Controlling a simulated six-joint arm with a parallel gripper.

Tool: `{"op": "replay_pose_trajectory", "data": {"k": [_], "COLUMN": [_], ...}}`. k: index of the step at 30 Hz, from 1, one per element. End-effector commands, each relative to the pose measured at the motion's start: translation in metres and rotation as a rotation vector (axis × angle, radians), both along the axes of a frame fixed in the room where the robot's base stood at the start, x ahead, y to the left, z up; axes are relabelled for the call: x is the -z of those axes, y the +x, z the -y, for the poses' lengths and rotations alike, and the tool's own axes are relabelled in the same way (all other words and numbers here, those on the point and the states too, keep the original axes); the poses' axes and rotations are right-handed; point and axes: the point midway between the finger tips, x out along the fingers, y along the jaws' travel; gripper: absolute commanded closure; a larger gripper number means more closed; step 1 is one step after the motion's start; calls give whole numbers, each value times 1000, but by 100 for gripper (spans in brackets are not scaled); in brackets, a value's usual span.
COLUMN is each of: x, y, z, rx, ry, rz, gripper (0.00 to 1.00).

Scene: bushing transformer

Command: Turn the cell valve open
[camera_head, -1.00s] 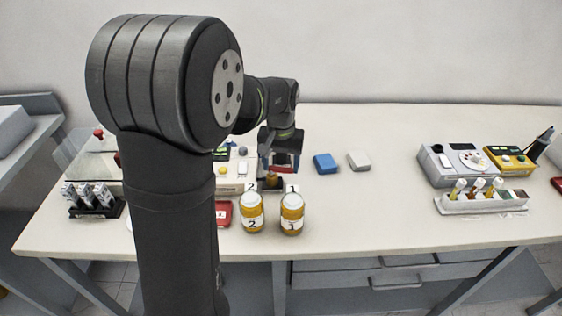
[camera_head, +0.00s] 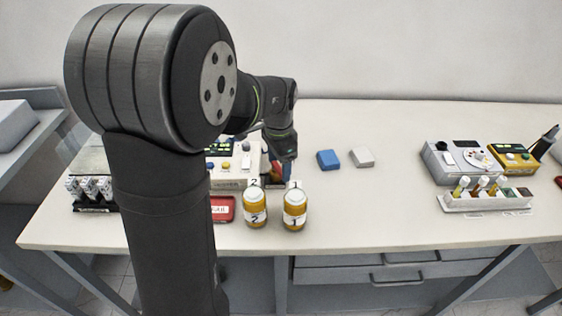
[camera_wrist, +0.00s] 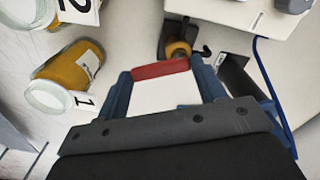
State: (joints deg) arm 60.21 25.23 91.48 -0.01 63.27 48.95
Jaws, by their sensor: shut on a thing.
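My gripper (camera_wrist: 161,78) has blue fingers, shut on a red-and-white piece (camera_wrist: 160,69) whose red edge lies between the fingertips. A small dark fitting with an orange-brown round part (camera_wrist: 178,49) and a short black lever sits just beyond the fingertips in the wrist view; it looks like the cell valve. I cannot tell whether the held piece touches it, nor whether the valve is open. In the head view my wrist (camera_head: 283,143) is above the table behind the two bottles, and the fingertips and valve are mostly hidden there.
Amber bottles labelled 2 (camera_head: 256,208) and 1 (camera_head: 295,209) stand close in front. A panel with buttons (camera_head: 228,160) is left of the gripper. Blue (camera_head: 328,159) and light grey (camera_head: 362,157) blocks lie right. The table beyond them is clear up to a vial rack (camera_head: 485,199).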

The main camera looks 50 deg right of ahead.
Motion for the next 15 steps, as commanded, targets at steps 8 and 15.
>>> {"op": "replay_pose_trajectory", "data": {"k": [8, 15], "x": [0, 0], "y": [3, 5], "z": [-6, -9], "rx": [232, 374], "ry": [1, 1], "rz": [0, 0], "gripper": [59, 59]}}
